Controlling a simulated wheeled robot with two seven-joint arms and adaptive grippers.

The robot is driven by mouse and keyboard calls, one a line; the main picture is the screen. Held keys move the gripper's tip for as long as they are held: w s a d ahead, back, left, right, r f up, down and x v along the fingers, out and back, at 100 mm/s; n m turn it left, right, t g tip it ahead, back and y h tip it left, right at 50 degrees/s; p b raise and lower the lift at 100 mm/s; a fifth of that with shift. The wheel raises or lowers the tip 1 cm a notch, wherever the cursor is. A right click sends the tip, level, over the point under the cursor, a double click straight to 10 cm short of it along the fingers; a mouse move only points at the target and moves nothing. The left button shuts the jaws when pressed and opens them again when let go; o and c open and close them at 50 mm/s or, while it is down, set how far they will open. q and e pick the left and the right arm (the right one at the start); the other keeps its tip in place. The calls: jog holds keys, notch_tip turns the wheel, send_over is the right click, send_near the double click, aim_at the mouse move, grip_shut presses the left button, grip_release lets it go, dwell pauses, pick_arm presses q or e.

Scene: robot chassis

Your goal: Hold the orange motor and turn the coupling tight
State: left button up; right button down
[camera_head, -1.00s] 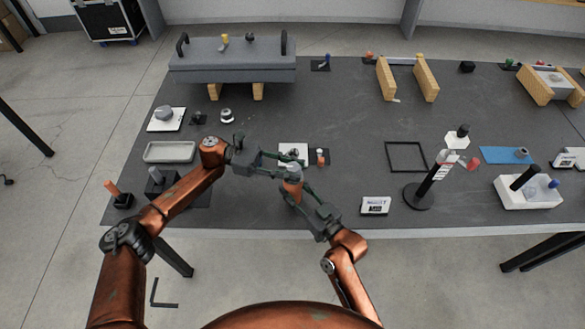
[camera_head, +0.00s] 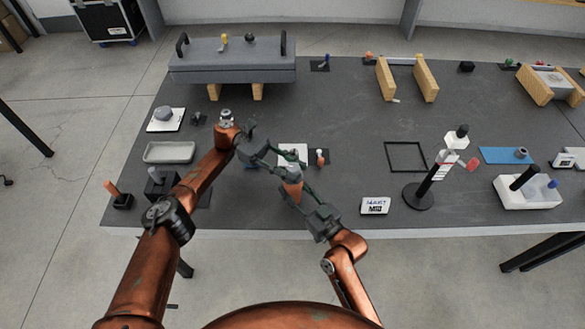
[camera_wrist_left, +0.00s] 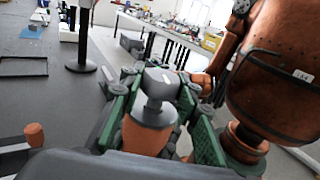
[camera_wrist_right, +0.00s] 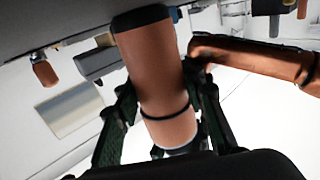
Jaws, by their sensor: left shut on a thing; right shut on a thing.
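The orange motor (camera_head: 292,191) is a cylinder standing upright in the middle of the head view. My right gripper (camera_head: 299,187) is shut on its body; the right wrist view shows the motor (camera_wrist_right: 155,65) between the green fingers. The grey coupling (camera_wrist_left: 158,85) sits on top of the motor (camera_wrist_left: 145,136) in the left wrist view. My left gripper (camera_head: 287,168) is shut around the coupling, with a green finger on either side. In the head view the fingers partly hide the coupling. I cannot tell how tightly it sits.
A white plate (camera_head: 293,151) and a small orange-topped peg (camera_head: 320,158) are just behind the motor. A black stand (camera_head: 417,193) and a white display box (camera_head: 375,205) are to the right. A grey tray (camera_head: 169,152) is at the left.

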aim_at(292, 167)
pick_arm(q)
jog(key=o, duration=1.2)
notch_tip(292, 167, up, 10)
